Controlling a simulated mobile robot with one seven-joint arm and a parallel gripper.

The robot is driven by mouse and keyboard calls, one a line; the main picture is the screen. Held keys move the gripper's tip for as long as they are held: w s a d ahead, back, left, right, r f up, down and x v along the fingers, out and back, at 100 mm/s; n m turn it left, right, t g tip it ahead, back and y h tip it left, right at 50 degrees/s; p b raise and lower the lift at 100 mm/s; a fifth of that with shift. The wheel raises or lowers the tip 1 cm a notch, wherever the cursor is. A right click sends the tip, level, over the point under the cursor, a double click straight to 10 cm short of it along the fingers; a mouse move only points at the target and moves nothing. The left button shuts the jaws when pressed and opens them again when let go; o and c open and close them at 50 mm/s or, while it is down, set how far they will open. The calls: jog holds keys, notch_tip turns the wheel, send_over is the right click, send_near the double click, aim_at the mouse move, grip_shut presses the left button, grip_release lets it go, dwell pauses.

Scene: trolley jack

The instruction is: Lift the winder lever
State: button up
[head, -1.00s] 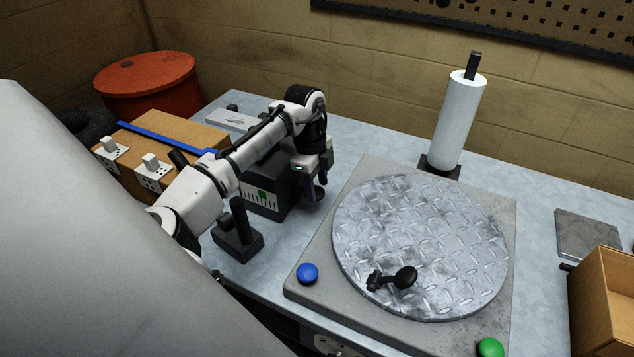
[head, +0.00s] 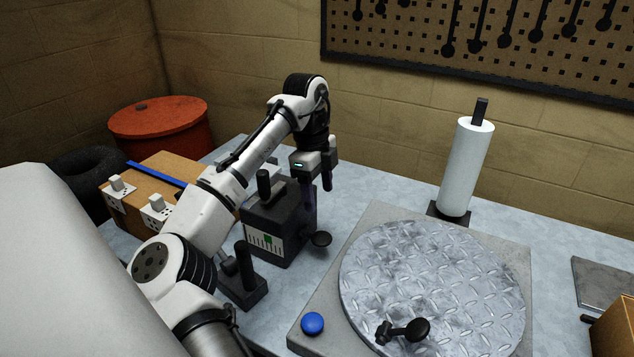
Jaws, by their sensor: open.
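A black upright handle (head: 264,184) stands on the box top. My gripper (head: 319,187) is open and empty, pointing down above the knob near the box's right side. Its fingers are apart from the knob. One finger is partly lost against the dark box.
A separate black lever on a base (head: 245,278) stands front left of the box. A round treadplate turntable (head: 440,275) with a black crank (head: 405,330) is at right, near a blue button (head: 312,323). A white roll (head: 467,165) stands behind. Bench between box and turntable is clear.

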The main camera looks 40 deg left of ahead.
jog(key=shift+a+r, duration=0.2)
jog(key=shift+r, duration=1.3)
